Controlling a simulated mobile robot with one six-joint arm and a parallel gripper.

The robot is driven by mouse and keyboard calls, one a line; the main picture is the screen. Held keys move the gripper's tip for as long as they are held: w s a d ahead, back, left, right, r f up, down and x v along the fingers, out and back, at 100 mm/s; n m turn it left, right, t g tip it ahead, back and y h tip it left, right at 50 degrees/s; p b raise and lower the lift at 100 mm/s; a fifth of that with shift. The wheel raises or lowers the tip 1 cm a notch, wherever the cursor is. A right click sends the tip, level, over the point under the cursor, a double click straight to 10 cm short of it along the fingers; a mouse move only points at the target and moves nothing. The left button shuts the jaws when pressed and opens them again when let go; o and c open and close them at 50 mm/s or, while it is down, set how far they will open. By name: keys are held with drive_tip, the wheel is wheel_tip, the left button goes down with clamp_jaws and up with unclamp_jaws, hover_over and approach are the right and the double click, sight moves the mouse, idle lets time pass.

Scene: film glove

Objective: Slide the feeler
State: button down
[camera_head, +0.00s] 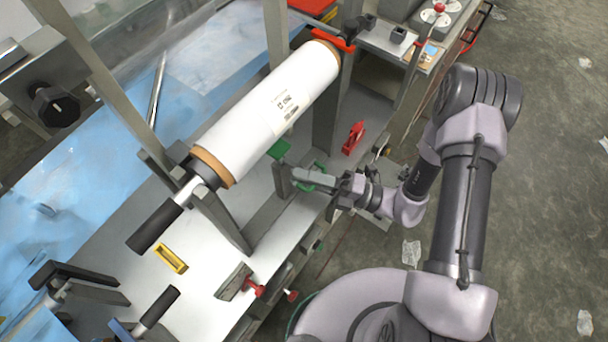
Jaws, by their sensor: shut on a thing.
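My gripper (340,187) reaches in from the right at the front side of the bench, below the white film roll. It is shut on a pale grey-green bar (312,178), which I take to be the feeler. The bar points left toward a grey upright post and lies close to green parts (308,168). The jaws and the bar are small here, so the exact grip and whether the bar touches the post cannot be told.
The white film roll (270,105) lies slanted on its frame above the bench. A red clamp-like piece (353,138) is behind my gripper. A yellow piece (170,258) and red knobs (256,287) are at the front left. Floor on the right is mostly open, with paper scraps.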

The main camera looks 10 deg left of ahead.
wheel_tip(320, 180, up, 9)
drive_tip(key=p, duration=0.7)
drive_tip(key=shift+r, duration=0.15)
drive_tip(key=c, duration=1.5)
unclamp_jaws()
drive_tip(key=d+f, duration=0.1)
drive_tip(key=d, duration=0.4)
drive_tip(key=d+f+p, duration=0.1)
drive_tip(key=d, duration=0.5)
drive_tip(key=d+f, duration=0.1)
drive_tip(key=d, duration=0.5)
drive_tip(key=shift+d, duration=0.1)
